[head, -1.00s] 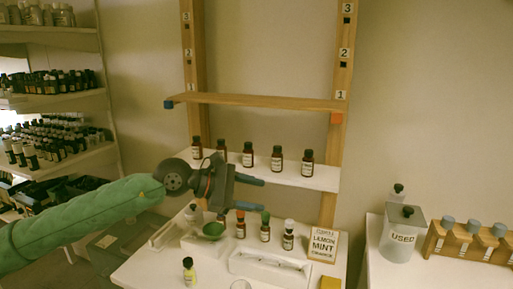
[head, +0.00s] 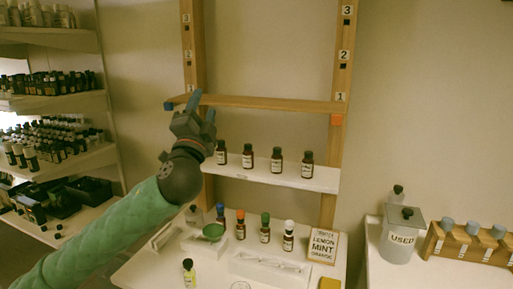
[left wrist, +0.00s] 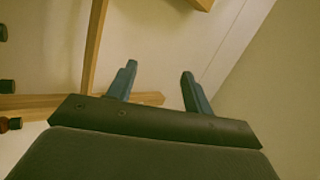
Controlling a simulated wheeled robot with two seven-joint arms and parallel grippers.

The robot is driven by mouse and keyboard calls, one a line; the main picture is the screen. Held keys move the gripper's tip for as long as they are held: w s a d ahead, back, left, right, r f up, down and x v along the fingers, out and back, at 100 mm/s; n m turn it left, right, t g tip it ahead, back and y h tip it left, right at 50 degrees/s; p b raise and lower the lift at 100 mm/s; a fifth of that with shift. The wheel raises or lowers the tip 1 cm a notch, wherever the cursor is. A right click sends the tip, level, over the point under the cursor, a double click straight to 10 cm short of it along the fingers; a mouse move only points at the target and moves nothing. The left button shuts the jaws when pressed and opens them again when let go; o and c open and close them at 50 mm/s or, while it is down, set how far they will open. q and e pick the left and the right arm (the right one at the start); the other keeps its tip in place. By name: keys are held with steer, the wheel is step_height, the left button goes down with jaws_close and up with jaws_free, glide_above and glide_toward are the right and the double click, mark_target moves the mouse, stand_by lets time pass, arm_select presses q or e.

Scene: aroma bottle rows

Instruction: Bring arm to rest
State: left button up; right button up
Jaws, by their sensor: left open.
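My left gripper (head: 203,103) is raised in front of the left post of the wooden rack, its fingers pointing up near the left end of the wooden shelf. It is open and empty; the left wrist view shows its two blue fingers (left wrist: 156,85) apart with nothing between them. My left arm, in a green sleeve, comes in from the lower left. My right gripper is in neither view.
The wooden shelf (head: 265,102) is bare. Several brown bottles stand on the white shelf (head: 322,178) below. Coloured-cap bottles, a green dish (head: 213,231) and a sign (head: 323,246) are on the table. A USED canister (head: 399,240) stands at right.

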arm_select(q)
steer(key=a+f+n+g+y, duration=0.35)
steer(key=f+n+g, duration=0.35)
steer(key=f, duration=0.8)
steer(key=s+f+n+g+p, duration=0.1)
steer(key=s+f+n+g, duration=0.2)
steer(key=f, duration=0.7)
steer(key=s+f+g, duration=0.3)
steer(key=s+f, duration=0.2)
steer(key=f, duration=0.6)
steer(key=s+d+f+n+g+h+p, duration=0.1)
steer(key=s+f+g, duration=0.3)
steer(key=s+f, duration=1)
steer(key=s+d+f+n+g+h+p, duration=0.1)
steer(key=s+f+g, duration=0.4)
steer(key=s+f, duration=1)
steer(key=s+n, duration=0.1)
steer(key=s, duration=0.3)
steer(key=shift+f+n, duration=0.25)
steer(key=shift+n, duration=0.05)
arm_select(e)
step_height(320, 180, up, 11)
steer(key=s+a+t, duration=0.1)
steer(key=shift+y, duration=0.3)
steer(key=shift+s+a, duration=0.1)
